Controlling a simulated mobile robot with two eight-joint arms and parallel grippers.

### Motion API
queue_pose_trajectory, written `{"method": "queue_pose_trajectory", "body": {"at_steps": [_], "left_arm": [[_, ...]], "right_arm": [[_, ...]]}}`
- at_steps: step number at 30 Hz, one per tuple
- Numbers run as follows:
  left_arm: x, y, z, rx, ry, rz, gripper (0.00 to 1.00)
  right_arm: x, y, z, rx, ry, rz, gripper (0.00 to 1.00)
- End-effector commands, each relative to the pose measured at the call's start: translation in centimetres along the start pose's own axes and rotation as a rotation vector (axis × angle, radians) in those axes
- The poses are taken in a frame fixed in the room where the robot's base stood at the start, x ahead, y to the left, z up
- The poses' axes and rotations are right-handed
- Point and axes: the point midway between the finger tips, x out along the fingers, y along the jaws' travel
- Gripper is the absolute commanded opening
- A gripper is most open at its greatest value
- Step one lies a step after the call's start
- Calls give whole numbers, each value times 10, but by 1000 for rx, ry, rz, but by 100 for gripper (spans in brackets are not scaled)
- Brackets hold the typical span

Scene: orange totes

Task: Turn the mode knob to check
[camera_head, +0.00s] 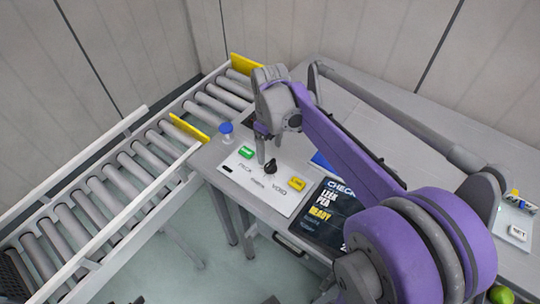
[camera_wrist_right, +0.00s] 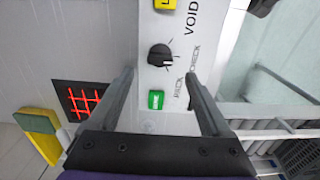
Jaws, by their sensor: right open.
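The black mode knob (camera_head: 271,167) sits on a white panel (camera_head: 262,196) with the labels PACK, CHECK and VOID. In the wrist view the knob (camera_wrist_right: 160,56) has a pale mark on its label side; I cannot tell which label it points at. My right gripper (camera_head: 263,146) is open and empty, just above the panel near the knob. In the wrist view the fingers (camera_wrist_right: 160,80) are spread, with the knob ahead of the gap, apart from both fingers. My left gripper is not in view.
A green button (camera_head: 247,152) and a yellow button (camera_head: 297,184) flank the knob. A blue-topped item (camera_head: 226,128) stands at the panel's far left corner. A roller conveyor (camera_head: 145,172) runs along the left.

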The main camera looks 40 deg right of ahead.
Motion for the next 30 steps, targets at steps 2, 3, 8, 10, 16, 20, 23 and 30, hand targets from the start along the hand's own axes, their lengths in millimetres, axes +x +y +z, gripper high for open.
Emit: {"method": "queue_pose_trajectory", "body": {"at_steps": [2,3,8,10,16,20,23,30], "left_arm": [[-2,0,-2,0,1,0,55],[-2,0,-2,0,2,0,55],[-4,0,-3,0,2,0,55],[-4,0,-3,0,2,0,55],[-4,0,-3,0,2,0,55],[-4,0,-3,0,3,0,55],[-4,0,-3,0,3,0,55],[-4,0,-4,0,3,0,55]], "right_arm": [[-18,0,0,0,0,0,82],[-25,0,0,0,0,0,82],[-46,0,0,0,0,0,82],[-51,0,0,0,0,0,82],[-54,0,0,0,0,0,82],[-54,0,0,0,0,0,82],[-54,0,0,0,0,0,82],[-53,-4,1,3,7,4,82]]}}
